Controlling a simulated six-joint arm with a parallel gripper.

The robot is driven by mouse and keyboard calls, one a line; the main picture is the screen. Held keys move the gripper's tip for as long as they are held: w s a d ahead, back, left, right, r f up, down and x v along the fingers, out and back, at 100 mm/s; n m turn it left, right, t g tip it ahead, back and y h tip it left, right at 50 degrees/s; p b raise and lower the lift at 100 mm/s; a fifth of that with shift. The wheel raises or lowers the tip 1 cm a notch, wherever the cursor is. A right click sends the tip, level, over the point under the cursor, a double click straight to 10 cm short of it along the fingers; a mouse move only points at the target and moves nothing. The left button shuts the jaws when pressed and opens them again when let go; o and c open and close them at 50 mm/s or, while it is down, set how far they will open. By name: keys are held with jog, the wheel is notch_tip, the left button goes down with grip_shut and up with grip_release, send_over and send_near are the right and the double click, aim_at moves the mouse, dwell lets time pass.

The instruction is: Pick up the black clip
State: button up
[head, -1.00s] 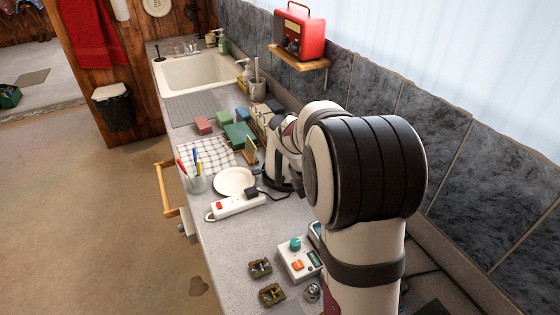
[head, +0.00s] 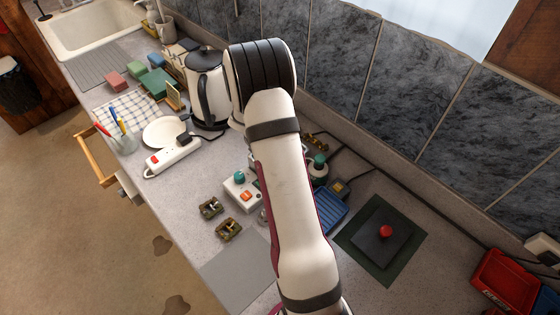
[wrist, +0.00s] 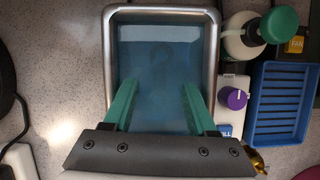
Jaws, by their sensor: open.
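My gripper (wrist: 158,88) shows in the wrist view with two teal fingers spread wide apart and nothing between them. It is over a metal-rimmed tray (wrist: 213,50) of blue, see-through liquid or a blue sheet. A faint dark curved shape (wrist: 163,48) shows inside the tray, ahead of the fingertips. It is too blurred to tell whether it is the black clip. I see no clear black clip elsewhere. In the head view my arm hides the gripper and the tray.
Right of the tray are a box with a purple knob (wrist: 234,98), a green-capped white bottle (wrist: 278,26) and a blue ridged tray (wrist: 284,112). The head view shows a kettle (head: 203,88), a power strip (head: 173,157) and a red button on a dark pad (head: 385,232).

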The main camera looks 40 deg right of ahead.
grip_shut()
jog(key=shift+r, duration=0.15)
